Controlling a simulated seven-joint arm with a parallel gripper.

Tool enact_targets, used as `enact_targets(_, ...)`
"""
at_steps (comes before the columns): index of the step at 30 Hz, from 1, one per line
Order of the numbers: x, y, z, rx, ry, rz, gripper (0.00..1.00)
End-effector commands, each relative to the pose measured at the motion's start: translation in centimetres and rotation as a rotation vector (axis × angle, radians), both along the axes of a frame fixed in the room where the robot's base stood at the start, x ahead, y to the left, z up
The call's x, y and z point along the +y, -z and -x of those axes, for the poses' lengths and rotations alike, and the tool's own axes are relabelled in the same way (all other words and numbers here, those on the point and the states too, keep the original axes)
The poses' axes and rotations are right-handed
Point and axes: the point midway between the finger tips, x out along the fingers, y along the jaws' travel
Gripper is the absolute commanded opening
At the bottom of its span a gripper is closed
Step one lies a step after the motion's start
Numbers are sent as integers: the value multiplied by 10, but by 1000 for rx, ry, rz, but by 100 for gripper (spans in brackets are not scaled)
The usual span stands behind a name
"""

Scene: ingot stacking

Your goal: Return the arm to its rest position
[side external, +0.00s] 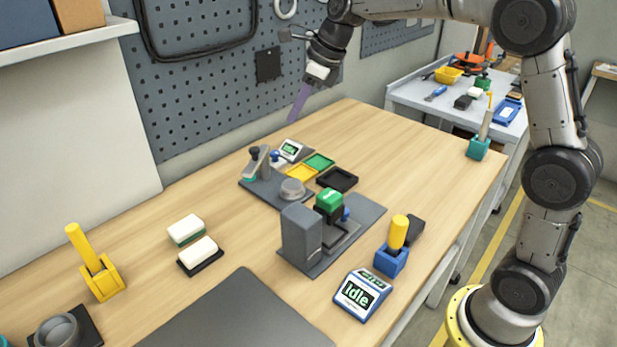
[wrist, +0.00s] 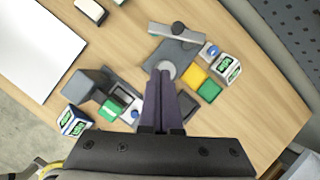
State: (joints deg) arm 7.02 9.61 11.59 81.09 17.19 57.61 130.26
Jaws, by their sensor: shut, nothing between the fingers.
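My gripper (side external: 297,104) is in the air above the back of the wooden table, in front of the pegboard. Its long purple fingers point down and are clear of everything on the table. In the wrist view the fingers of my gripper (wrist: 162,128) lie together with nothing between them. My arm reaches in from the right side, bent over the table. No ingot can be made out in either view.
Below stand a grey press (side external: 301,236) with a green top, a display reading Idle (side external: 362,295), and yellow (side external: 302,172), green and black trays. White-topped blocks (side external: 186,228) and a dark mat (side external: 235,315) lie nearer the camera. The right of the table (side external: 430,170) is mostly clear.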

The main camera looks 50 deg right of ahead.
Motion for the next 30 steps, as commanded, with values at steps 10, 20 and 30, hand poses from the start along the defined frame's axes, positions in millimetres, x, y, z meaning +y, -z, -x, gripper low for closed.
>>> enact_targets(10,24,-70,147,-214,-414,272,0)
enact_targets(20,21,-34,268,-331,-1155,726,0)
enact_targets(30,8,31,329,-302,-1921,1056,0)
